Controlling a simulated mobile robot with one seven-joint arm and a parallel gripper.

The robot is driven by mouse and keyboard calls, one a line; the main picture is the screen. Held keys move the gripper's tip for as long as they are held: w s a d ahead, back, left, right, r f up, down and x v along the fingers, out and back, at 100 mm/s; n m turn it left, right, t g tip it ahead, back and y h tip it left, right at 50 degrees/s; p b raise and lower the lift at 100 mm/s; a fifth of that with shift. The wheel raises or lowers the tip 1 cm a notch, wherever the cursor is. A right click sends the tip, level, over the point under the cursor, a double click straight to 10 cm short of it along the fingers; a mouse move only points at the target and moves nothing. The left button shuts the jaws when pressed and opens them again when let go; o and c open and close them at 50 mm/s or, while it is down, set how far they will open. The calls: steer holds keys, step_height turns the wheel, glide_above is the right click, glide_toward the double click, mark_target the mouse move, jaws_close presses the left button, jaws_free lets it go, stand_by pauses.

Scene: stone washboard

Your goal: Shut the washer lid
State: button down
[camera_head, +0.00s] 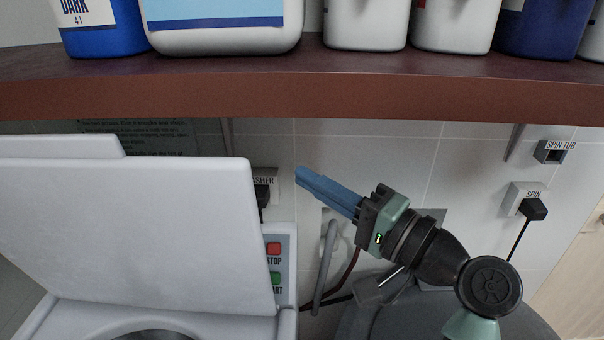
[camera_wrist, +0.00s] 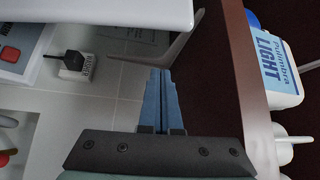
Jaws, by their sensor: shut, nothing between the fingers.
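The white washer lid (camera_head: 130,225) stands open and tilted up at the left in the head view. A white panel, probably the lid, crosses the top of the wrist view (camera_wrist: 100,12). The washer (camera_head: 287,300) lies below it, with part of its round opening showing at the bottom edge. My gripper (camera_head: 299,175) has blue fingers pressed together and empty. It is just right of the lid's upper right edge in the head view, apparently apart from it. In the wrist view, the closed fingers (camera_wrist: 161,75) point towards the white panel's edge.
A brown shelf (camera_head: 330,95) with several detergent bottles runs above the lid and my gripper. The washer's red stop button (camera_head: 273,248) and green start button (camera_head: 275,278) are beside the lid. A grey hose (camera_head: 325,265) and a wall plug (camera_head: 533,209) are to the right.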

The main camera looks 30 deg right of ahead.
steer(key=p+x, duration=0.3)
steer(key=x, duration=0.5)
steer(key=s+a, duration=0.1)
steer(key=s+a+f+p, duration=0.1)
steer(key=s, duration=0.1)
steer(key=shift+s, duration=0.3)
steer(key=shift+a+f, duration=0.1)
steer(key=shift+a, duration=0.05)
